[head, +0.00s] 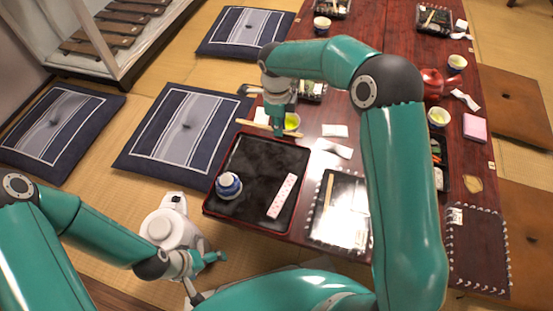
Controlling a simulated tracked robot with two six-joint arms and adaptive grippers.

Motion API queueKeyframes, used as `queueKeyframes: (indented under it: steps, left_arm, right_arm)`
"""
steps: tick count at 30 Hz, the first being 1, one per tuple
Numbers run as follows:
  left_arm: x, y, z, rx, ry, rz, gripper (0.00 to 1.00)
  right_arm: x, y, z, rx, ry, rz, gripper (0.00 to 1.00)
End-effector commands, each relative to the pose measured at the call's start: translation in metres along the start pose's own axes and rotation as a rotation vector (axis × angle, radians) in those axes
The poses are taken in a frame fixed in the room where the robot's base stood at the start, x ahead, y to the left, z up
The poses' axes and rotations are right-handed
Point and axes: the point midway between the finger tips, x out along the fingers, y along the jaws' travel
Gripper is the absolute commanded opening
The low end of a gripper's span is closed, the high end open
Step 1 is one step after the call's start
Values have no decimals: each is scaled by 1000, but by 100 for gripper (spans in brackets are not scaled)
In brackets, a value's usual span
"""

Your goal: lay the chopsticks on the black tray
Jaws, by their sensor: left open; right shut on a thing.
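The black tray (250,158) with a red rim lies at the near left end of the dark red table. A blue and white cup (228,185) stands on its left part, and a white strip with pink marks (282,196) lies on its right part. My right gripper (278,122) is beyond the tray's far edge, shut on the tan chopsticks (253,124), which point out to the left. Its fingers partly hide them, and their height above the table is hard to tell. My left gripper (212,260) is open and empty, in front of the tray's near left edge.
A yellow-green cup (291,121) stands just beyond my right gripper. A dark mat (322,225) with a tan stick lies right of the tray. White papers (335,130) lie beyond it. The tray's middle is bare. A floor cushion (175,135) lies left of the table.

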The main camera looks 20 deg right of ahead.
Motion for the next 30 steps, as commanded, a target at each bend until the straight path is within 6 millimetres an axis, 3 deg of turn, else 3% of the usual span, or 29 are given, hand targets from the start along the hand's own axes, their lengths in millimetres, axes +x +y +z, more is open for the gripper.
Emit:
queueKeyframes:
  steps: [1, 7, 17, 24, 30]
  left_arm:
    - [9, -3, 0, 0, 0, 0, 100]
    - [21, -8, 0, 0, 0, 0, 100]
    - [28, -10, 0, 0, 0, 0, 100]
    - [41, -15, 0, 0, 0, 0, 100]
    - [42, -15, 0, 0, 0, 0, 100]
  right_arm:
    - [21, 1, 0, 0, 3, 4, 0]
    - [64, 1, 3, -1, 2, 2, 0]
    - [90, 0, 4, 0, 0, 1, 0]
    - [130, 0, 5, 1, 1, 2, 0]
    - [137, 0, 6, 1, -1, 0, 0]
